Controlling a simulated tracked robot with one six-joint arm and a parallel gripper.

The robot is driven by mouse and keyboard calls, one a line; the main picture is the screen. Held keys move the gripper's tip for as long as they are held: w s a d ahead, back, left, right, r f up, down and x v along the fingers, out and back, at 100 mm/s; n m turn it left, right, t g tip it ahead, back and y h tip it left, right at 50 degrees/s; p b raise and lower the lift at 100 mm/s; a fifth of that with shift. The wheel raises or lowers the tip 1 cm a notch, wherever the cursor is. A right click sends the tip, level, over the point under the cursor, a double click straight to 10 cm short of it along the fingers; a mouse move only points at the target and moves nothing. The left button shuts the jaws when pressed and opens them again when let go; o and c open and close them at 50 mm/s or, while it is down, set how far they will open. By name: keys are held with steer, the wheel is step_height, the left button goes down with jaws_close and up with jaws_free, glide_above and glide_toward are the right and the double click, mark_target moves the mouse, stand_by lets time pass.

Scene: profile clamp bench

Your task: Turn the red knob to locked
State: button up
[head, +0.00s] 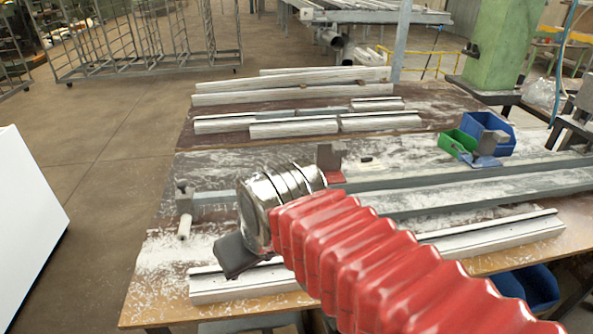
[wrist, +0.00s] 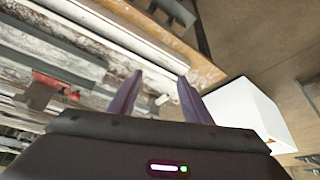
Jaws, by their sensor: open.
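A small red part (head: 335,177) sits under a brown block (head: 330,158) on the long grey rail, near the bench's middle. The red part also shows at the left of the wrist view (wrist: 45,78). I cannot tell whether it is the red knob or how it is turned; no other knob shows clearly. My gripper (wrist: 160,76) is open, with two purple fingers apart and nothing gripped. In the head view its dark body hangs over the bench's front left, apart from the red part; its fingers are not clear there. My red-sleeved arm hides part of the bench.
A clamp-like metal fitting (head: 184,198) stands at the rail's left end. White profiles (head: 285,97) lie across the back of the bench, and another (head: 500,238) lies near the front. Blue (head: 490,130) and green (head: 457,142) bins stand at right. A white box (head: 28,215) is at left.

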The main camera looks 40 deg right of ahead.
steer(key=w+d+r+n+g, duration=0.1)
steer(key=w+d+r, duration=0.2)
steer(key=w+d, duration=0.45)
steer(key=w+d+r+n, duration=0.1)
steer(key=w+d+r, duration=0.2)
steer(key=w+d, duration=0.4)
steer(key=w+d+f, duration=0.1)
steer(key=w+d, duration=0.3)
steer(key=d, duration=0.4)
steer(key=w+d+f+n+y, duration=0.1)
steer(key=w+d+f, duration=0.1)
steer(key=w+d, duration=0.3)
steer(key=d, duration=0.4)
steer(key=shift+w+d+n, duration=0.25)
steer(key=shift+w+n, duration=0.05)
steer(key=shift+f, duration=0.1)
steer(key=x, duration=1.3)
steer(key=shift+a+f, duration=0.3)
steer(key=shift+a, duration=0.05)
steer(key=c, duration=1)
